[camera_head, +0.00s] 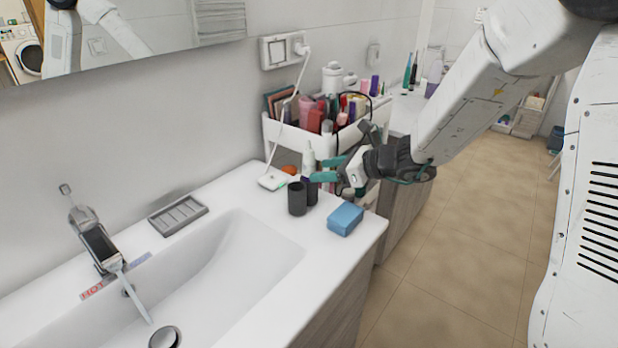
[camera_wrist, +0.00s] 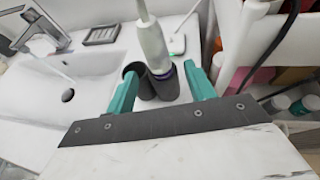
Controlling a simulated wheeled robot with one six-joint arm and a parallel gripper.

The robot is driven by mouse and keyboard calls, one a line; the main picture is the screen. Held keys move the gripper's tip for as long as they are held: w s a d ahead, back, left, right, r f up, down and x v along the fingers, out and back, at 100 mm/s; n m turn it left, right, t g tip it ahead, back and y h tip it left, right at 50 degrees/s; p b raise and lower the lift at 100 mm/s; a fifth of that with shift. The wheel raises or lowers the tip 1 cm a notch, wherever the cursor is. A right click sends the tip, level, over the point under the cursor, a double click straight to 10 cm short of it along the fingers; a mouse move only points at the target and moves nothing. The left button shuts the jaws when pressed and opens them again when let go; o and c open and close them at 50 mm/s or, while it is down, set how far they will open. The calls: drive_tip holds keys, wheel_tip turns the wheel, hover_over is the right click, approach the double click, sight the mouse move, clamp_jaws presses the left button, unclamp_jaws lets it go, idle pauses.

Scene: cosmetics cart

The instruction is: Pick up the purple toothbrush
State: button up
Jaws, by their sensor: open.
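A toothbrush with a pale upper body and a purple band low down (camera_wrist: 153,45) stands upright in the wrist view, between my gripper's fingers. It also shows in the head view (camera_head: 308,158) beside the white cart. Its lower end meets a dark cup (camera_wrist: 165,88); I cannot tell how deep it sits. My gripper (camera_wrist: 160,72) is open, with one teal finger on each side of the toothbrush. I see no clear contact. In the head view my gripper (camera_head: 323,168) reaches in from the right, above the counter.
Another dark cup (camera_head: 297,198) stands close by, at the left. A blue sponge (camera_head: 345,218) lies near the counter edge. The crowded white cart (camera_head: 271,130) stands behind. A white charging base (camera_head: 272,180) with a cable is close. The sink (camera_head: 235,262) is at the left.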

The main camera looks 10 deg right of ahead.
sight(309, 172)
drive_tip(key=x, duration=0.3)
drive_tip(key=shift+w+a+f, duration=0.1)
drive_tip(key=shift+a+f, duration=0.05)
drive_tip(key=c, duration=1.1)
drive_tip(key=shift+c, duration=0.2)
